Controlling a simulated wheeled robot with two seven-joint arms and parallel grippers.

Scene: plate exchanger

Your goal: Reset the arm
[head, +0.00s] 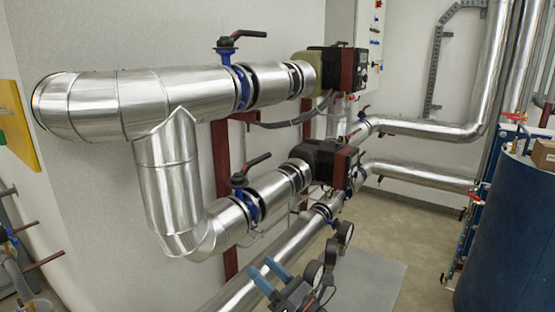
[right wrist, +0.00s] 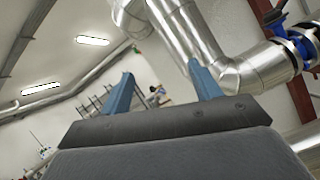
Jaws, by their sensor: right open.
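My right gripper (head: 270,277) shows at the bottom middle of the head view, in front of the lower silver pipe. Its two blue fingers stand apart with nothing between them. In the right wrist view the gripper (right wrist: 163,90) is also open and empty, its fingers pointing toward the silver pipework (right wrist: 225,50). It appears apart from the pipes, though the exact gap cannot be told. My left gripper is not in view.
Large silver pipes (head: 165,185) run along the wall, with blue valves (head: 240,88) and dark red pumps (head: 345,165). Round gauges (head: 345,232) stand close to my right gripper. A blue tank (head: 505,235) is at the right.

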